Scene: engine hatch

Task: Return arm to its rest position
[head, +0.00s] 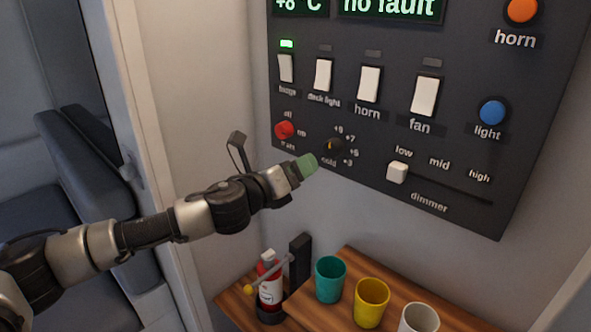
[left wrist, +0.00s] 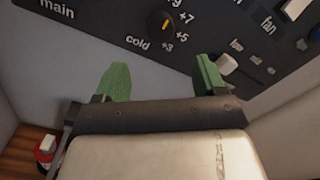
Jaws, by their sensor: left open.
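My left arm (head: 150,228) reaches in from the left in the head view. My left gripper (head: 306,166) has green fingertips and is near the lower edge of the dark control panel (head: 390,120), just below the cold knob (head: 332,145). In the left wrist view the two green fingers of the gripper (left wrist: 160,80) are apart with nothing between them. The cold knob (left wrist: 160,24) shows beyond and above the fingers there, apart from them. My right gripper is in neither view.
The panel carries a red knob (head: 284,130), several white switches and a dimmer slider (head: 397,172). Teal (head: 331,279), yellow (head: 371,302) and white (head: 419,318) cups stand on a wooden surface. A seat (head: 85,165) is left.

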